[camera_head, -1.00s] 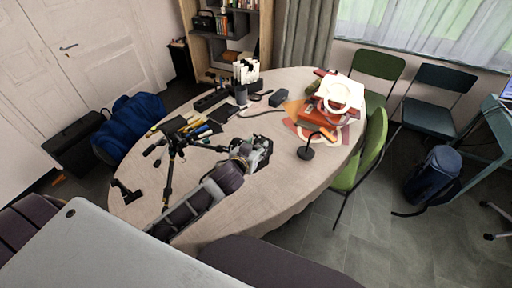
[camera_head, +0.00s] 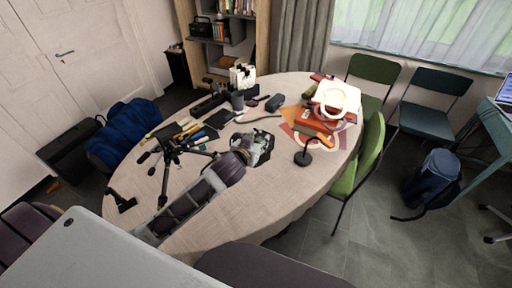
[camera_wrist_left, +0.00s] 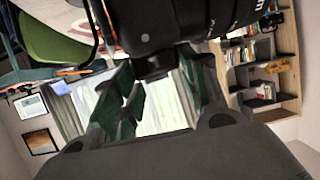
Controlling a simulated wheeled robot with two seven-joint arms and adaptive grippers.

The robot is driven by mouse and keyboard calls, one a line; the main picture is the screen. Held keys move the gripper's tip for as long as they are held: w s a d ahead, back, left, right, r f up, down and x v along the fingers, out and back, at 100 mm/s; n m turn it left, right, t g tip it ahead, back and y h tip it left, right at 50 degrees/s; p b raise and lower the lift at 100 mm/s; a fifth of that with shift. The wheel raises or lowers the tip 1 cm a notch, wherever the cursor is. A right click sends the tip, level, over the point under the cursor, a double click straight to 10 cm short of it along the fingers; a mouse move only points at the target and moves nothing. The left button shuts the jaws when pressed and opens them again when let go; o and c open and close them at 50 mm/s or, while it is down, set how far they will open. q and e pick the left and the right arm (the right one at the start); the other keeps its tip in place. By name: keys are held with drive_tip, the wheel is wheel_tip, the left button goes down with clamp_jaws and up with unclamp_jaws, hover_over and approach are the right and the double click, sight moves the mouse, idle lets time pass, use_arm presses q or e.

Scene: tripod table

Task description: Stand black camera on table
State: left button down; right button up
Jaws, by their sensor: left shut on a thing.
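My left gripper (camera_head: 254,148) is over the middle of the round table (camera_head: 215,222) in the head view. It is shut on the black camera (camera_wrist_left: 178,28), which fills the top of the left wrist view, with part of its lens barrel showing. The dark green fingers reach up to the camera's body there. In the head view the gripper mostly hides the camera, and I cannot tell whether it touches the table. My right gripper is not in view.
A black tripod (camera_head: 170,155) stands left of my left arm. Pens, a dark cup (camera_head: 238,100) and a dark case (camera_head: 275,102) lie behind. The table's front right is clear.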

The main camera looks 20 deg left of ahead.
use_arm(q)
drive_tip(key=w+a+r+b, duration=0.1)
drive_tip(key=w+a+r, duration=0.1)
drive_tip(key=w+r, duration=0.7)
drive_tip(key=w+d+f+m+g+h, duration=0.1)
drive_tip(key=w+f+m+h, duration=0.4)
drive_tip(key=f, duration=0.7)
drive_tip(key=shift+w+d+f+m+h+b, duration=0.3)
drive_tip(key=shift+w+d+f+m+h, duration=0.15)
drive_tip(key=shift+w+h, duration=0.4)
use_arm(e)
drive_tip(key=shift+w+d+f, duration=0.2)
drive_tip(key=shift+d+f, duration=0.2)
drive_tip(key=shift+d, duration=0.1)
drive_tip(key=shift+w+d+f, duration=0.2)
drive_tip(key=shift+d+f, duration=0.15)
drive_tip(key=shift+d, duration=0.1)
use_arm(q)
drive_tip(key=shift+f, duration=0.1)
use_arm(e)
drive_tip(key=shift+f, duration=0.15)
